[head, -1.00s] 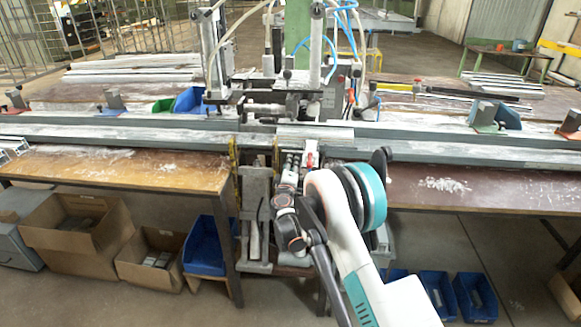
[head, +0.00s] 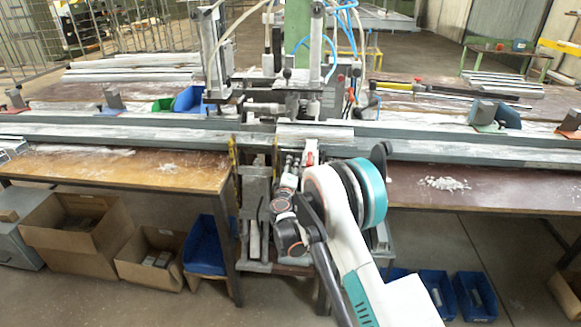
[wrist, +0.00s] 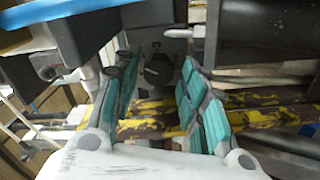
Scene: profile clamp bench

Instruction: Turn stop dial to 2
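The stop dial (wrist: 157,73) is a dark round knob on a grey plate in the wrist view, with small pale marks around it. My gripper (wrist: 160,78) is open, with one teal-padded finger to the left of the dial and one to the right. The dial shows in the gap between them, and I see no finger closed on it. In the head view my arm reaches to the bench front below the clamp, and the dial cannot be made out there.
Yellow-and-black striped bars (wrist: 140,122) cross behind the fingers. The clamp machine (head: 290,90) stands above a long grey rail (head: 120,132). Wooden bench tops flank it, with cardboard boxes (head: 75,232) and blue bins (head: 475,297) below.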

